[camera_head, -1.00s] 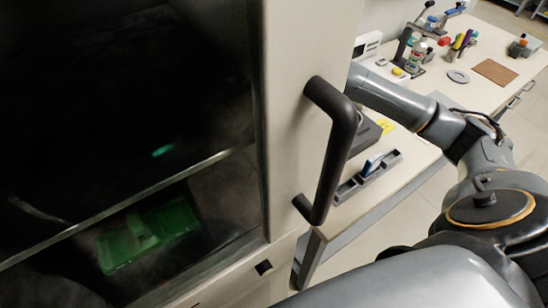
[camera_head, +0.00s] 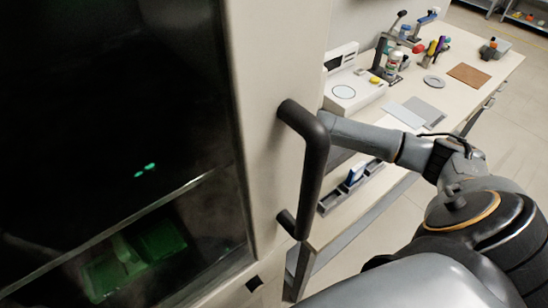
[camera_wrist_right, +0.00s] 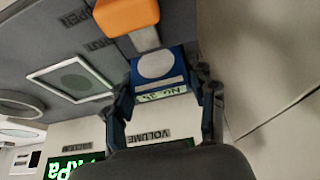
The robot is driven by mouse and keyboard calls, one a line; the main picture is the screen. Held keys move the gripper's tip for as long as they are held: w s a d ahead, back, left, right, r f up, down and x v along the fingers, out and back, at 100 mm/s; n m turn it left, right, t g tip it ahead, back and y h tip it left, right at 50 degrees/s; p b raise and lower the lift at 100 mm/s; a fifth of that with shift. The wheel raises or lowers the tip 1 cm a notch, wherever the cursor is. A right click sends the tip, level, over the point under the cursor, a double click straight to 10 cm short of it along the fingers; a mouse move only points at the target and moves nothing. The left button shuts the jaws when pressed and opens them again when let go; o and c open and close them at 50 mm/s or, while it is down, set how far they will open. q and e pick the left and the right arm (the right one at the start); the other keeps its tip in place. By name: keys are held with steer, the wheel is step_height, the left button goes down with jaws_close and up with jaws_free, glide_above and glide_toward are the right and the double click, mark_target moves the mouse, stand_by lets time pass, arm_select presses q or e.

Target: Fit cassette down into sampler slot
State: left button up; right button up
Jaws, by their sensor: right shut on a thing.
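In the right wrist view a blue cassette (camera_wrist_right: 154,64) with a pale round face and a green-and-white label sits between the fingers of my right gripper (camera_wrist_right: 165,86). The gripper is shut on it. The cassette is in front of a grey panel (camera_wrist_right: 45,58) with printed lettering, which seems to be the sampler. I cannot make out the slot, or whether the cassette touches the panel. In the head view my right arm reaches behind the cabinet, which hides the gripper and the cassette. My left gripper is not in view.
The dark-windowed cabinet (camera_head: 262,130) with its black handle (camera_head: 312,165) fills the left of the head view. A grey rack (camera_head: 330,200) holding something blue lies on the bench. An orange block (camera_wrist_right: 127,14) is close above the cassette in the wrist view.

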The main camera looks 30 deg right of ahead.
steer(key=o, duration=1.2)
steer(key=shift+f, duration=0.1)
steer(key=v, duration=1.2)
steer(key=shift+b, duration=0.3)
